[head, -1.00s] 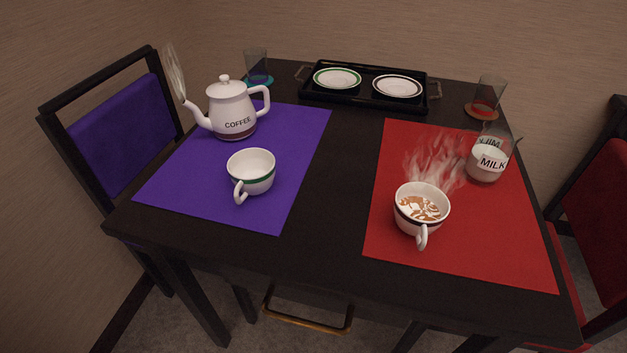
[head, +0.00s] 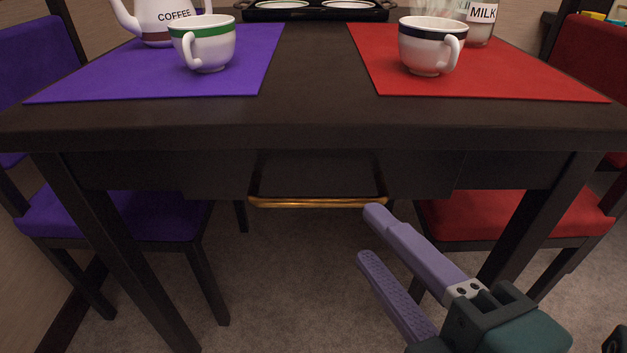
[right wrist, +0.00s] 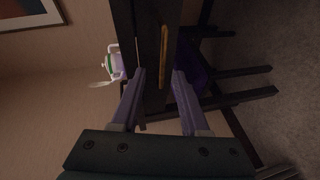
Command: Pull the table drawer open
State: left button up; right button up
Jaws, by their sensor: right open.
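The table drawer (head: 316,174) is a dark front under the middle of the tabletop edge. Its long golden-brown handle (head: 318,203) runs level along its lower part. The handle also shows in the right wrist view (right wrist: 164,57), running up and down the picture. My right gripper (head: 370,236) is open and empty, just below and to the right of the handle in the head view, apart from it. In the right wrist view its fingertips (right wrist: 160,77) point toward the drawer, with the handle between and beyond them. My left gripper is not in view.
On the dark table (head: 315,115) are a purple mat (head: 150,80) with a cup (head: 205,45) and coffee pot, and a red mat (head: 480,80) with a cup (head: 428,50) and milk jug. Table legs and purple and red chairs flank the open floor below.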

aim_at(321, 205)
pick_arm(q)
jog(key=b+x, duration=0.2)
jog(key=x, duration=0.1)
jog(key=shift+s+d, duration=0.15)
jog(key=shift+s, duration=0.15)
pick_arm(e)
jog(key=shift+n+y, duration=0.4)
jog(key=shift+n, duration=0.2)
jog(key=x, duration=0.6)
jog(key=a+x, duration=0.1)
jog(key=x, duration=0.3)
jog(key=shift+s+f, duration=0.2)
jog(key=shift+f, duration=0.1)
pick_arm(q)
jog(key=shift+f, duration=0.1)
pick_arm(e)
grip_shut()
